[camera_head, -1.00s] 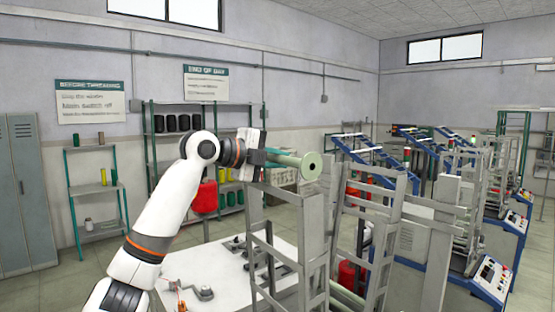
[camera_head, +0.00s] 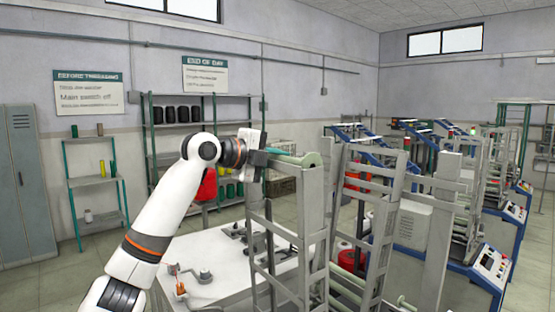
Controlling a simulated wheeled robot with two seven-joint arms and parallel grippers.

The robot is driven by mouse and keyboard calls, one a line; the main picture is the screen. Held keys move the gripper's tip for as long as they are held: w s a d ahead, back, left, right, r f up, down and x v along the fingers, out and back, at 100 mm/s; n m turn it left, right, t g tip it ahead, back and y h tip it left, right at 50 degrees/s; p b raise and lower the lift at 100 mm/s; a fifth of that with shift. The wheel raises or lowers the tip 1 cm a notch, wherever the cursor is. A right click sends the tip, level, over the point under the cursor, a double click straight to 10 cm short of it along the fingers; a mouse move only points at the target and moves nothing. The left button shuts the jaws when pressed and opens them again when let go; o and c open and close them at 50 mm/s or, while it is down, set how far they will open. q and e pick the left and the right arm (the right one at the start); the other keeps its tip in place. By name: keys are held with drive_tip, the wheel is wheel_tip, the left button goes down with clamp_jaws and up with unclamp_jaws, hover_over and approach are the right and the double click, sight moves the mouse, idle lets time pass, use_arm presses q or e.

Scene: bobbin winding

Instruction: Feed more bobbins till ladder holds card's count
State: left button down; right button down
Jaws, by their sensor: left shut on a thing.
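My left gripper (camera_head: 256,158) is shut on a pale green bobbin (camera_head: 290,159) and holds it level at the top of the grey ladder (camera_head: 314,215). The bobbin's flanged far end is partly hidden at the ladder's post, and I cannot tell if it touches the ladder. Pale green bars, perhaps bobbins, show low in the ladder (camera_head: 345,290); their number is not clear. The card with the count cannot be made out. My right gripper is not in view.
A white table (camera_head: 205,250) with small metal fittings stands below my left arm. A red can-like object (camera_head: 348,258) sits behind the ladder. Blue-framed machines (camera_head: 490,270) line the right. Shelves (camera_head: 165,155) stand at the back wall. Open floor lies at the left.

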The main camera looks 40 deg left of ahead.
use_arm(q)
drive_tip(key=shift+w+f+b, duration=0.2)
drive_tip(key=shift+f+b, duration=2.1)
drive_tip(key=shift+f, duration=0.65)
wheel_tip(320, 180, down, 6)
drive_tip(key=b, duration=0.4)
drive_tip(key=shift+b, duration=0.35)
drive_tip(key=shift+w+f, duration=0.1)
wheel_tip(320, 180, down, 4)
drive_tip(key=b, duration=0.3)
drive_tip(key=shift+w+f, duration=0.1)
drive_tip(key=shift+w, duration=0.05)
drive_tip(key=shift+d, duration=0.1)
